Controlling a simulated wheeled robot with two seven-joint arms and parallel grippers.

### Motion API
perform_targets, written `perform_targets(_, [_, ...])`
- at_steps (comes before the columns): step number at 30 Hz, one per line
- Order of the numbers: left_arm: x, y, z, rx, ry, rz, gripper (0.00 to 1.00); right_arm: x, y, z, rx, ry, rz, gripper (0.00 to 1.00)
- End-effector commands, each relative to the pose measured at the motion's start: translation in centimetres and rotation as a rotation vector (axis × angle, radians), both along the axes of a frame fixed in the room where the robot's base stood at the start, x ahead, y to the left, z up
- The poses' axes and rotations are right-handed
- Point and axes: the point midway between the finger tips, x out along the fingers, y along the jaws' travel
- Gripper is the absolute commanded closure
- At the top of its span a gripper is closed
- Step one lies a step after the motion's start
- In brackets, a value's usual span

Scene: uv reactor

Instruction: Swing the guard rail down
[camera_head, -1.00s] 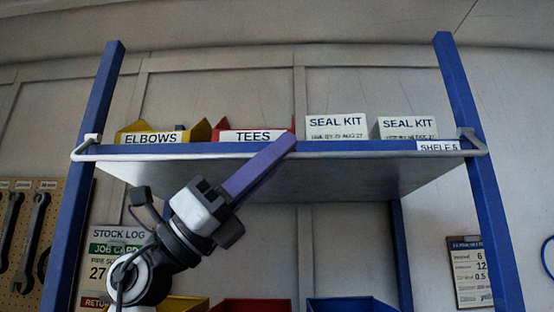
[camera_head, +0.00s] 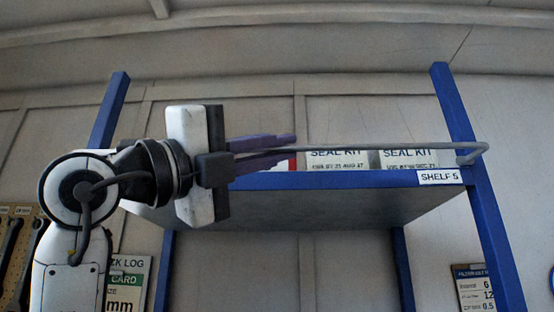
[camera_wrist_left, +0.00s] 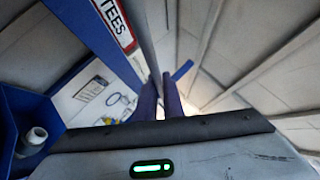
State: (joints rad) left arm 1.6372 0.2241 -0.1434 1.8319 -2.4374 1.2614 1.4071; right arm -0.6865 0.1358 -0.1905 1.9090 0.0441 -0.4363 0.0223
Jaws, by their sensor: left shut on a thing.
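The guard rail (camera_head: 400,146) is a thin grey bar running across the shelf front, above the blue shelf edge (camera_head: 350,179). Its right end bends down to a bracket by the right post; its left part is hidden behind my left gripper and wrist. My left gripper (camera_head: 287,147) reaches in from the left, its purple fingers shut on the rail from above and below. In the left wrist view the rail (camera_wrist_left: 150,45) runs to between the two fingers (camera_wrist_left: 160,92). My right gripper is not in view.
Two white seal kit boxes (camera_head: 336,162) (camera_head: 408,162) stand on the shelf behind the rail. Blue posts (camera_head: 476,190) (camera_head: 108,112) flank it. The tees label (camera_wrist_left: 113,22) shows in the wrist view. A blue bin (camera_wrist_left: 12,132) with a white fitting (camera_wrist_left: 35,138) is at lower left there.

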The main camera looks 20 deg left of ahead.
Motion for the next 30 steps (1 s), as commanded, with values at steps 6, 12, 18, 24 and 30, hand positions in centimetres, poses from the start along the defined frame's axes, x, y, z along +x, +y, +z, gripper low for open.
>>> perform_targets(6, [-0.2,0.0,1.3,-0.047,0.152,-0.001,1.00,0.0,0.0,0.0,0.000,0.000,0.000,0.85])
perform_targets(12, [0.0,0.0,1.9,-0.075,0.254,-0.003,1.00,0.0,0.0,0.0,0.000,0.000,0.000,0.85])
perform_targets(18, [0.1,0.0,2.1,-0.090,0.307,-0.003,1.00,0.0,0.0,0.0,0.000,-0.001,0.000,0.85])
perform_targets(24, [0.2,0.0,2.2,-0.095,0.326,-0.004,1.00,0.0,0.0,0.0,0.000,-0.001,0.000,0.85])
perform_targets(30, [0.2,0.0,2.2,-0.095,0.327,-0.005,1.00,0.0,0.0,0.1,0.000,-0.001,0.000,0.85])
